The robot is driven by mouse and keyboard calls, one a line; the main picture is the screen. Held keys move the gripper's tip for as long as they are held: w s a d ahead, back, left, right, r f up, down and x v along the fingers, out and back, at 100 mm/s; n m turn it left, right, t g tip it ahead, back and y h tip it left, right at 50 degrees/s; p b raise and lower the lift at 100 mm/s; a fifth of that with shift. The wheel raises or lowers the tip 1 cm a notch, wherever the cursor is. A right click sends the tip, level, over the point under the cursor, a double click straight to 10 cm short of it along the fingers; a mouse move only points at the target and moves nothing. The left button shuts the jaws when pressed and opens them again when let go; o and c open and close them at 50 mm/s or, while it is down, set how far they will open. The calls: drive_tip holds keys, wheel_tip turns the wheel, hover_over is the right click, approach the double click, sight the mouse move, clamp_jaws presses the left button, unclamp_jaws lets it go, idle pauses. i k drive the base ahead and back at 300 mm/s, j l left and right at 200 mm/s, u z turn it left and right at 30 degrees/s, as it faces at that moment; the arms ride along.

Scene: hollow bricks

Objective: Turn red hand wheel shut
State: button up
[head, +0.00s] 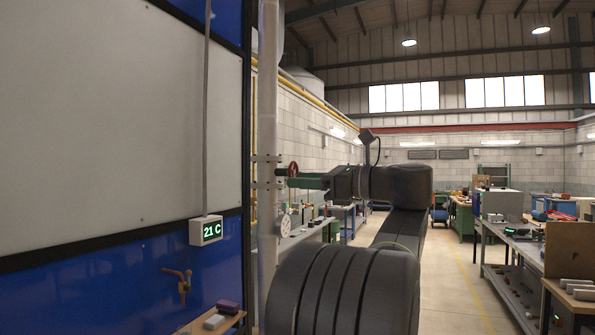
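The red hand wheel (292,169) is small in the head view, beside the vertical pale pipe (268,120) at the edge of the blue and white panel. The fingers overlap the lower part of the wheel in the picture. I cannot tell whether they touch it, or whether they are open or shut. My dark arm hides what lies behind and below it on the right.
A small shelf with blocks (215,321) stands at the bottom. Workbenches (510,240) line the right; the aisle floor (450,270) is clear.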

sight(290, 172)
drive_tip(key=i+l, duration=0.15)
drive_tip(key=i, duration=0.55)
drive_tip(key=i+l, duration=0.15)
drive_tip(key=i, duration=0.55)
drive_tip(key=i+l, duration=0.15)
drive_tip(key=i, duration=0.55)
drive_tip(key=i+l, duration=0.1)
drive_tip(key=i, duration=0.6)
